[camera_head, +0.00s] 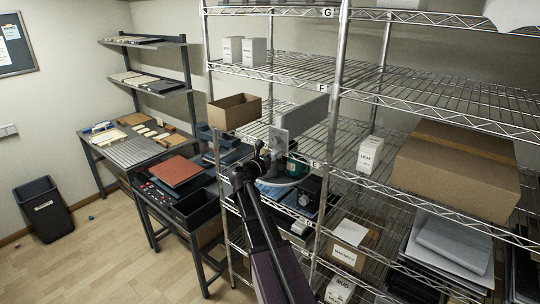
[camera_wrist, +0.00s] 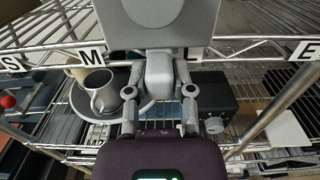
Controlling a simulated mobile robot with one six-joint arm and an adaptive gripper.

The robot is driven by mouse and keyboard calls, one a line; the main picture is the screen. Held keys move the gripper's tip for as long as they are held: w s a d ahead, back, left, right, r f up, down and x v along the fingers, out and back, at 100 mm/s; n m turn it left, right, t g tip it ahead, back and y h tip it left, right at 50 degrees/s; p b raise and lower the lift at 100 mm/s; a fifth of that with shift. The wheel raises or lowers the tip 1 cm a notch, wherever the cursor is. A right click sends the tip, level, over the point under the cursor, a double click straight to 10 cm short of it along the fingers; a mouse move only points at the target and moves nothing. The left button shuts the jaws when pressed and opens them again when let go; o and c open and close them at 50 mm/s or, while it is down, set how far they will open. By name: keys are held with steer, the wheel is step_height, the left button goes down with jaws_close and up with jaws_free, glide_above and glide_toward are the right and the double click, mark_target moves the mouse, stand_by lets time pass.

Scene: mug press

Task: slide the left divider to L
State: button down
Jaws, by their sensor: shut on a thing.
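The left divider is a grey upright plate (camera_head: 304,116) at the front of the wire shelf in the head view. It also fills the top middle of the wrist view (camera_wrist: 158,32), with a pale block-like grip at its lower edge. My gripper (camera_wrist: 159,88) is shut on this grip, one finger at each side. In the head view my gripper (camera_head: 266,164) is small and dark below the plate. On the shelf rail the M label (camera_wrist: 91,55) is left of the divider. The L label (camera_wrist: 193,53) is just to its right, partly covered by it or the gripper.
A grey mug (camera_wrist: 100,92) stands on a round tray left of my gripper, near a dark box with a knob (camera_wrist: 214,100) on the right. A shelf post is at far right. In the head view, a LEAF box (camera_head: 370,153) and large carton (camera_head: 456,170) stand right.

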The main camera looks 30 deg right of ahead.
steer(key=shift+s+d, duration=0.1)
steer(key=shift+s, duration=0.15)
steer(key=shift+c, duration=2.4)
jaws_free()
steer(key=shift+s, duration=0.1)
steer(key=v, duration=1.2)
